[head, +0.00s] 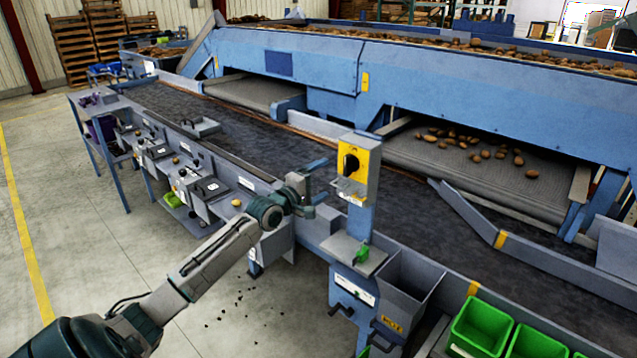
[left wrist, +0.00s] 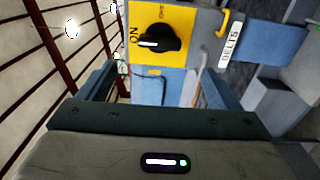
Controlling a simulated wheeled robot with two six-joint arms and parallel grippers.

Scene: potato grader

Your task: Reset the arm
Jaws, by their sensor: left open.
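My left arm reaches in from the lower left of the head view. Its gripper (head: 322,181) is open and empty, just left of the yellow switch box (head: 357,172) on its blue post. The box has a black rotary knob (head: 350,163). In the left wrist view the knob (left wrist: 158,43) is close ahead, between and beyond the spread fingers. Its white mark points toward the ON lettering. A label reading BELTS (left wrist: 230,43) is beside the yellow plate. A visible gap separates the fingers from the knob. My right gripper is not in view.
The dark conveyor belt (head: 250,125) runs behind the post. Potatoes (head: 485,153) lie on a grader deck to the right. A grey hopper (head: 408,285) and green crates (head: 480,325) stand at lower right. The floor (head: 100,250) at left is mostly clear.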

